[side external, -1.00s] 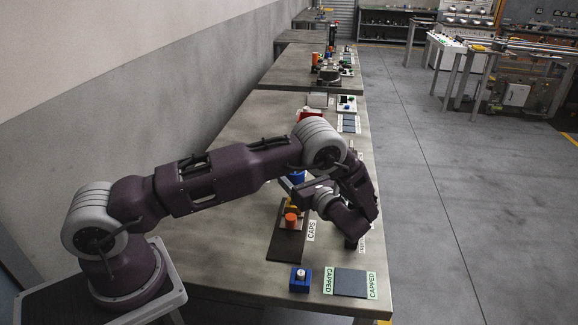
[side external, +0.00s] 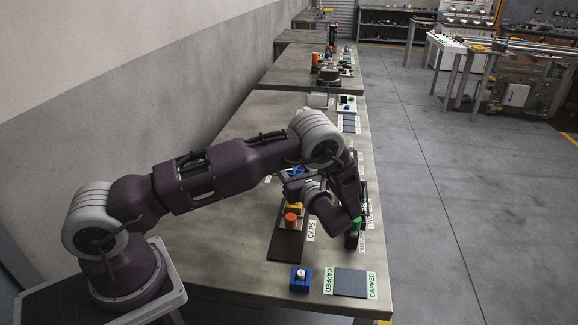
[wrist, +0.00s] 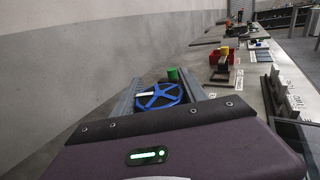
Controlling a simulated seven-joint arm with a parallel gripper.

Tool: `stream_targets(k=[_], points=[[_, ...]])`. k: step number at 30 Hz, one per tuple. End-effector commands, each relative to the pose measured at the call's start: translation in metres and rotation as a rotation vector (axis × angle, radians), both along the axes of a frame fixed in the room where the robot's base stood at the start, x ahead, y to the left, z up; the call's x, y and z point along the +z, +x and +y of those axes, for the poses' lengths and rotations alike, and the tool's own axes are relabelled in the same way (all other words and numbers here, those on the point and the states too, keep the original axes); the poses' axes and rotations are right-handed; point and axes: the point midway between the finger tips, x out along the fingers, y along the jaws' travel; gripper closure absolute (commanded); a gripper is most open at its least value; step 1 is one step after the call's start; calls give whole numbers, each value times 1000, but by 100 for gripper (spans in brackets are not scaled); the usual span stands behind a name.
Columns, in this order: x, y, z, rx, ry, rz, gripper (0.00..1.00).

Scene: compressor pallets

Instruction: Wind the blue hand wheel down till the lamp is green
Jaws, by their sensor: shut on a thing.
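The blue hand wheel (wrist: 160,97) is a flat spoked disc in the wrist view, with a white mark on its left side. In the side view the blue wheel (side external: 293,171) is partly hidden by my arm. My gripper (wrist: 161,82) is shut on the wheel, with one grey finger along each side of it. In the side view its fingers are small and mostly hidden. A green cylinder (wrist: 173,74) stands just beyond the wheel; I cannot tell whether it is the lamp.
An orange cylinder (side external: 291,219) stands on the dark CAPS strip (side external: 285,247), below the wheel in the side view. A blue block (side external: 300,280) and a dark CAPPED mat (side external: 350,283) lie near the front edge. Dark racks (wrist: 275,90) stand right of my gripper in the wrist view.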

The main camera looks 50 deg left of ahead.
Motion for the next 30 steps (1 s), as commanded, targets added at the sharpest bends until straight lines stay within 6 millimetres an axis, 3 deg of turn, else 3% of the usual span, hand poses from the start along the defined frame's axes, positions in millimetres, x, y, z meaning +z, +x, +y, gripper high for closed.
stream_targets(k=[6, 14, 15, 18, 27, 30], points=[[0, 5, -2, -158, -1, 4, 90], [0, 5, -2, -167, -4, 2, 90], [0, 5, -2, -167, -4, 2, 48], [0, 5, -2, -166, -3, 2, 28], [0, 4, -3, -166, -3, 2, 28], [0, 0, -15, -168, -3, 2, 28]])
